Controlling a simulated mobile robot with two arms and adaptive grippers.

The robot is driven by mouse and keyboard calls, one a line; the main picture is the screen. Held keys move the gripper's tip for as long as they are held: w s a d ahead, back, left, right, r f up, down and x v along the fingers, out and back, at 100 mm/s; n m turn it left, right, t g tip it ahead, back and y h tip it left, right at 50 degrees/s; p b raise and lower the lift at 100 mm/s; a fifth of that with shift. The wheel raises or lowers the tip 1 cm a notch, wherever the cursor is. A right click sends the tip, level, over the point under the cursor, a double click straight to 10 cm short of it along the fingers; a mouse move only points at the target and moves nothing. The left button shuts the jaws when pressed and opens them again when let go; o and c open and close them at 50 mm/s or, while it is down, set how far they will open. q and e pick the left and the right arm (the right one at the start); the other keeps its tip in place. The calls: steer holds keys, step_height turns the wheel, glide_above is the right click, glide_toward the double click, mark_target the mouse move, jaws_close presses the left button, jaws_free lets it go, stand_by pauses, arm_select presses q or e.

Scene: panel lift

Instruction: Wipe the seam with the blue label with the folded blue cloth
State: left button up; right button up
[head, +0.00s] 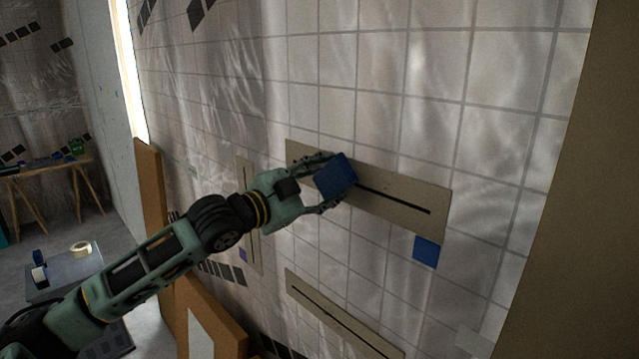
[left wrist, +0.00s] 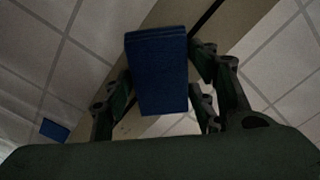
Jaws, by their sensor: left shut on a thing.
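My left gripper (head: 322,182) is shut on the folded blue cloth (head: 336,177), with its fingers on either side of it. The cloth is over the left part of a beige panel with a dark seam (head: 395,200) on the tiled wall; whether it touches the panel I cannot tell. The blue label (head: 426,251) is on the wall just below the right end of this panel. In the left wrist view the cloth (left wrist: 158,70) sits between the fingers, the seam (left wrist: 207,15) runs out from behind it, and the label (left wrist: 54,130) is at the left. My right gripper is not in view.
A second seam panel (head: 335,315) is lower on the wall. A narrow upright panel (head: 250,215) with a purple label (head: 243,254) is left of my gripper. Brown boards (head: 205,315) lean by the wall. A grey stand (head: 65,270) holds tape rolls. The wall right of the label is clear.

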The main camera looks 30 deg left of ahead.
mark_target(341, 186)
arm_select(q)
steer(key=shift+s+d, duration=0.3)
steer(key=shift+d, duration=0.55)
steer(key=shift+s+d, duration=0.3)
steer(key=shift+d, duration=0.5)
steer(key=shift+s+d, duration=0.3)
steer(key=shift+d, duration=0.5)
steer(key=shift+s+d, duration=0.25)
steer(key=shift+d, duration=0.55)
steer(key=shift+s+d+p, duration=0.3)
steer(key=shift+s+d, duration=0.1)
steer(key=shift+d, duration=0.7)
steer(key=shift+s+d+p, duration=0.35)
steer(key=shift+s+d, duration=0.05)
steer(key=shift+d, duration=0.65)
steer(key=shift+s+d+p, duration=0.3)
steer(key=shift+s+d, duration=0.1)
steer(key=shift+d, duration=0.7)
steer(key=shift+a, duration=0.1)
steer(key=shift+s+a+f, duration=0.1)
steer(key=shift+s+a, duration=0.1)
steer(key=shift+s, duration=0.35)
steer(key=shift+b+v, duration=0.45)
steer(key=shift+v, duration=1.95)
